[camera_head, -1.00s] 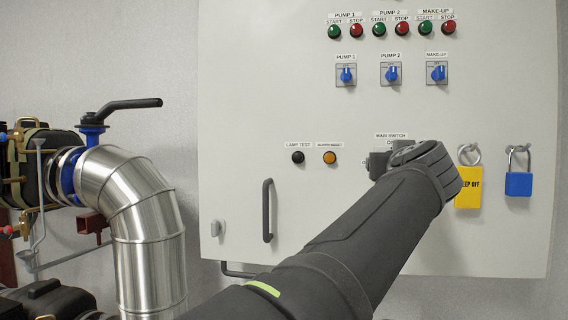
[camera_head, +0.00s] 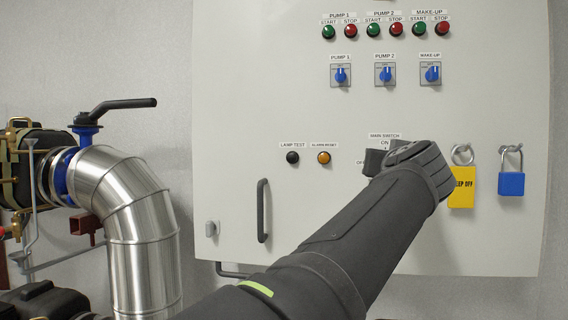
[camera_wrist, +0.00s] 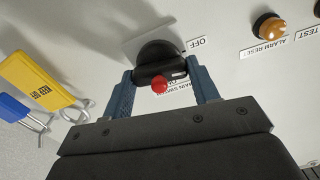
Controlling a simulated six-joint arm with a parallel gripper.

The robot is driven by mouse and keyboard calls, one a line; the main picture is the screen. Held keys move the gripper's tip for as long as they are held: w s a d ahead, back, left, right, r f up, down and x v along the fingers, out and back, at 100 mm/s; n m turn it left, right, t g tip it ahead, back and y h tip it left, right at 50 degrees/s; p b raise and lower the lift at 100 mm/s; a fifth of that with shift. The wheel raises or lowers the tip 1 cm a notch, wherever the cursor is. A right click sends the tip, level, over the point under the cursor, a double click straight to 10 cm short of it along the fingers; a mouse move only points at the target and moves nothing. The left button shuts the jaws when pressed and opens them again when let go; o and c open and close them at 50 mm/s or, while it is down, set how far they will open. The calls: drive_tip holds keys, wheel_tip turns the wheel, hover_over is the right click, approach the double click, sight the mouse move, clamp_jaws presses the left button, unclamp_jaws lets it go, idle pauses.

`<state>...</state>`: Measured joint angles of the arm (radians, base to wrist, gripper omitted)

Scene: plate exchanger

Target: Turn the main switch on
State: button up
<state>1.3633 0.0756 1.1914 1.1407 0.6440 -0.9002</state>
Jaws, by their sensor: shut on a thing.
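The main switch (camera_wrist: 157,53) is a round black base with a black handle bar and a red tip in the wrist view. My gripper (camera_wrist: 160,72) is shut on the handle, with one blue finger at each end. A white mark on the handle is at its right end, on the side of the OFF label (camera_wrist: 197,43). The MAIN SWITCH label is partly hidden. In the head view my gripper (camera_head: 376,160) covers the switch, below the ON label (camera_head: 385,142). I cannot tell the handle's exact angle there.
Pump selectors (camera_head: 385,74) are above. A cabinet handle (camera_head: 263,210) stands out at lower left.

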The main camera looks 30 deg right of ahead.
drive_tip(key=m, duration=1.2)
drive_tip(key=shift+f, duration=0.1)
drive_tip(key=shift+m, duration=2)
drive_tip(key=o, duration=1)
drive_tip(key=shift+s, duration=0.15)
drive_tip(key=v, duration=1.7)
drive_tip(key=shift+s+a, duration=0.1)
